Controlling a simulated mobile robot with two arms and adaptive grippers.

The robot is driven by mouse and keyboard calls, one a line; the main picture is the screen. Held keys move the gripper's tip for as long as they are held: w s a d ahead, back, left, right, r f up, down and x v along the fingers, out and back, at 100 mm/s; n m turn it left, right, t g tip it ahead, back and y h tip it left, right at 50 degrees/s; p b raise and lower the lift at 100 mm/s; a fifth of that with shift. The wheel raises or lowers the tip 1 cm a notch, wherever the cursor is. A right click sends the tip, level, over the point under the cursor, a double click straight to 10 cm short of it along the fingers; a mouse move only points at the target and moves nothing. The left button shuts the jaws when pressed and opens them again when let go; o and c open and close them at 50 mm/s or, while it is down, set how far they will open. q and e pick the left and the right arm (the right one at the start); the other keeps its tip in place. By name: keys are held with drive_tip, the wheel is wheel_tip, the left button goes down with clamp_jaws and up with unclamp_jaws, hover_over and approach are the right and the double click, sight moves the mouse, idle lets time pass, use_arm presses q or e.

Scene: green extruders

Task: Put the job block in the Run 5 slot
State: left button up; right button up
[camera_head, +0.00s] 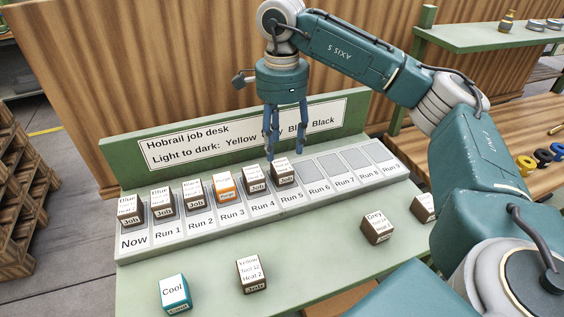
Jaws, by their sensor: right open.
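A brown job block (283,176) with a white label stands in the Run 5 slot of the Hobrail job desk rack (291,196). Its label text is too small to read. My right gripper (284,154) points down over this block, fingers open on either side of its top. I cannot tell whether the fingers touch it. Brown job blocks also stand in Now (130,210), Run 1 (163,206), Run 2 (194,198) and Run 4 (255,183). An orange purge block (227,188) stands in Run 3. Run 6 to Run 9 are empty. My left gripper is not in view.
On the green desk in front lie a teal Cool block (174,293), a Yellow job block (251,275), a Grey job block (377,228) and another block (424,208) partly behind my right arm. A sign board (220,140) rises behind the rack.

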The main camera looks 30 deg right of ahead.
sight(282, 165)
wheel_tip(282, 165, up, 4)
drive_tip(key=shift+f, duration=0.15)
idle(0.6)
